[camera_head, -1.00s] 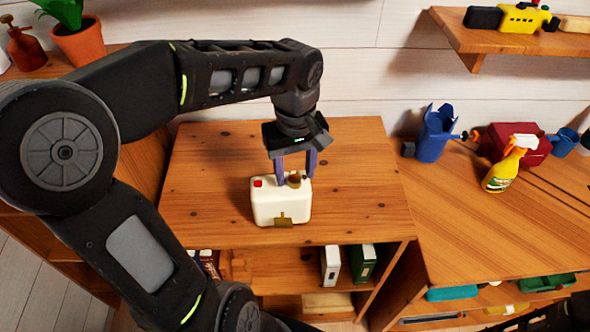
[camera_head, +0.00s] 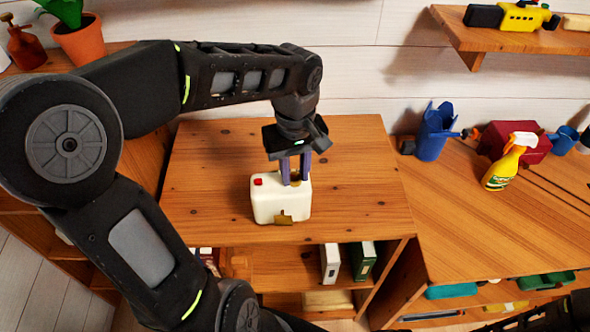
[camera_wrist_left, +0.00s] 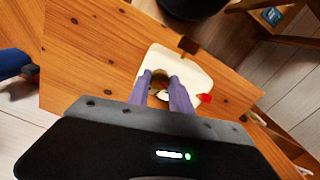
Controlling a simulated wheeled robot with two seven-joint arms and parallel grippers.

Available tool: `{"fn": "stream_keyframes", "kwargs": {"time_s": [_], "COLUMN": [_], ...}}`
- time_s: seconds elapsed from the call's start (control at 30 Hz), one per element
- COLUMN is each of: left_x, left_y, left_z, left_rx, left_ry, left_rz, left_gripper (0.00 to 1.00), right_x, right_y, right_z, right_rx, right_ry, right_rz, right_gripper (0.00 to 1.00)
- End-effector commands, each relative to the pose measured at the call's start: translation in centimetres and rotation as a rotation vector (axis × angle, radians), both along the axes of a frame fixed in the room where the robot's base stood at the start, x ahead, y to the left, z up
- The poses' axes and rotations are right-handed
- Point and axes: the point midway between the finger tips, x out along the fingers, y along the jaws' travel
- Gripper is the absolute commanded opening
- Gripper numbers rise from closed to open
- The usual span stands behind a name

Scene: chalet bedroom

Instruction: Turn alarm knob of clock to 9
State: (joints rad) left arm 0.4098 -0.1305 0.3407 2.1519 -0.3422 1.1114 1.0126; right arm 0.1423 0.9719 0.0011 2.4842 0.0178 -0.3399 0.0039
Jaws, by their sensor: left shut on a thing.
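A cream-white alarm clock (camera_head: 278,208) stands on the wooden cabinet top, with a red button at its top left and a brass-brown tab at its lower front. My left gripper (camera_head: 295,176) comes down from above onto the top right of the clock. Its two purple fingers are shut on the brass-coloured knob (camera_head: 296,181), which they partly hide. In the left wrist view the clock (camera_wrist_left: 198,75) lies beyond the fingers, with the knob (camera_wrist_left: 160,82) between the fingertips. I cannot read any knob marking. My right gripper does not show.
The cabinet top (camera_head: 350,170) around the clock is clear. To the right, a blue pitcher (camera_head: 433,135), a yellow spray bottle (camera_head: 503,165) and a red box (camera_head: 520,143) stand on another wooden surface. Books (camera_head: 331,262) stand on the shelf below. A potted plant (camera_head: 78,38) is at the back left.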

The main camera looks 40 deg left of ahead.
Motion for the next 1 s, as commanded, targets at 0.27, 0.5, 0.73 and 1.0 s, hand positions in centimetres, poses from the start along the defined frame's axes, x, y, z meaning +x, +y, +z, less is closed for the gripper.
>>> {"fn": "stream_keyframes", "kwargs": {"time_s": [0.27,0.5,0.73,1.0], "left_x": [0.01,0.03,0.05,0.04], "left_y": [0.0,-0.01,-0.03,-0.01], "left_z": [0.03,0.02,0.0,-0.02], "left_rx": [0.0,0.0,0.001,0.001], "left_ry": [0.0,-0.001,-0.002,-0.002], "left_rz": [-0.001,-0.034,-0.136,-0.347], "left_gripper": [0.0,0.0,0.0,0.0], "right_x": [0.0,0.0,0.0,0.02], "right_y": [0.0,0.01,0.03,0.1], "right_z": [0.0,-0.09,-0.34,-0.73], "right_rx": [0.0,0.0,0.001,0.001], "right_ry": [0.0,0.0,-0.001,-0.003], "right_rz": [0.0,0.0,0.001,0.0], "right_gripper": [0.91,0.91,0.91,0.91]}}
